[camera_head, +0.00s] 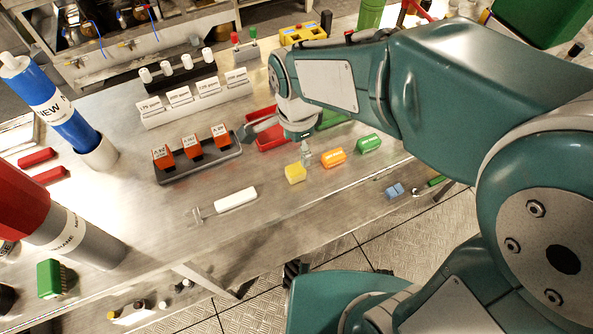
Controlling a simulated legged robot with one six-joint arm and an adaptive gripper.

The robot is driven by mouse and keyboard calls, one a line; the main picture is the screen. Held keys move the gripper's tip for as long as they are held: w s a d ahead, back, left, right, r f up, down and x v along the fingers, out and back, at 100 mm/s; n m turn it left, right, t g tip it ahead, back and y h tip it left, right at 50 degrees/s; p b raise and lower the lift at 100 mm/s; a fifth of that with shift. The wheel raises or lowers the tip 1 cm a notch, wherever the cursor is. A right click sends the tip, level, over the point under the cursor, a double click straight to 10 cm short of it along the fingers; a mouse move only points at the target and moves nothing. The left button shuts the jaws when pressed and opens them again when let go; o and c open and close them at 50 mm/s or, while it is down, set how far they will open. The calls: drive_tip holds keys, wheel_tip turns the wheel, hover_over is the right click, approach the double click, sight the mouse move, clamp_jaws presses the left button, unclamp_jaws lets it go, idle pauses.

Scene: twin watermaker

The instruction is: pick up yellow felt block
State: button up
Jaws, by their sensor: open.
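The yellow felt block (294,174) lies on the metal bench, left of an orange rounded piece (333,158). My green arm reaches in from the right. My gripper (283,138) is just beyond the block, with a gap between them in the picture. It is open, and no object shows held in it. A grey finger points left, and the rest of the gripper is partly hidden by my wrist. A small clear bottle-like shape (305,157) stands between the gripper and the block.
A green rounded piece (369,143) lies right of the orange one. Red trays (272,142) sit under the gripper. A grey rack (200,162) with orange-red blocks is to the left. A white-handled tool (236,200) lies nearer me. The bench's near-left surface is partly clear.

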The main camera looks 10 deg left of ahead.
sight(296, 168)
drive_tip(key=shift+w+a+f, duration=0.2)
drive_tip(key=shift+a+f, duration=0.2)
drive_tip(key=shift+a, duration=0.15)
drive_tip(key=shift+f, duration=0.35)
drive_tip(key=f, duration=0.4)
drive_tip(key=shift+d, duration=0.25)
drive_tip(key=shift+a+f, duration=0.1)
drive_tip(key=shift+f, duration=0.5)
drive_tip(key=f, duration=0.4)
drive_tip(key=shift+w+d+f, duration=0.2)
drive_tip(key=shift+d+f, duration=0.05)
drive_tip(key=shift+f, duration=0.15)
drive_tip(key=c, duration=1)
